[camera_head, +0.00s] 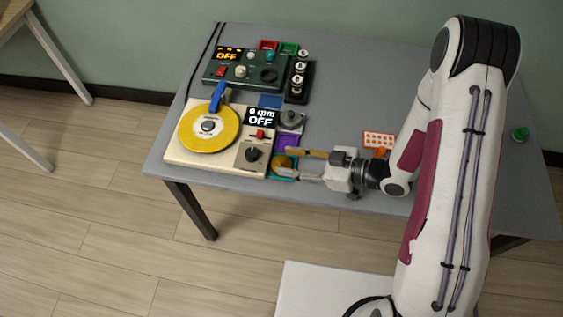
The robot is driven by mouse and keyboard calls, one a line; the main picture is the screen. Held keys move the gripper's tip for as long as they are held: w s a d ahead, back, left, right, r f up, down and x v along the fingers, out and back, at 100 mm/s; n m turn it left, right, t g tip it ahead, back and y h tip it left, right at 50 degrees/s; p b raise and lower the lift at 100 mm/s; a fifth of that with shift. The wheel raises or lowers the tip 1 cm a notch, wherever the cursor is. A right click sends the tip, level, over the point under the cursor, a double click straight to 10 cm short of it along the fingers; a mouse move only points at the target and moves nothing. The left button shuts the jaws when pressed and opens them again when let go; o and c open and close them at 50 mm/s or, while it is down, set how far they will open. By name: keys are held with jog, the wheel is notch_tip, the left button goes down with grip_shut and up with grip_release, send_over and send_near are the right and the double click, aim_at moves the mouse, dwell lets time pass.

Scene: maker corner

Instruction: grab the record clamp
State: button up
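A brass-coloured round piece (283,162), which looks like the record clamp, sits on a teal pad at the front of the table, right of the turntable. My gripper (277,162) reaches it from the right. Its two fingers are spread, one behind the piece and one in front. Whether they touch it is too small to tell. The turntable (180,152) carries a yellow record (196,136) with a grey hub at its centre. A blue arm (217,97) stands at the record's back edge. The turntable's display reads "0 rpm OFF".
A grey round knob-like piece (291,118) sits behind the brass piece, with a purple pad (286,142) between. A green control box (240,72) and a dark stand (299,82) are behind. An orange perforated block (379,140) lies behind my wrist. The table's back middle is clear.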

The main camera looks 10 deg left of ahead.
aim_at(283, 160)
jog(key=shift+x, duration=1.55)
jog(key=shift+w, duration=0.1)
grip_shut()
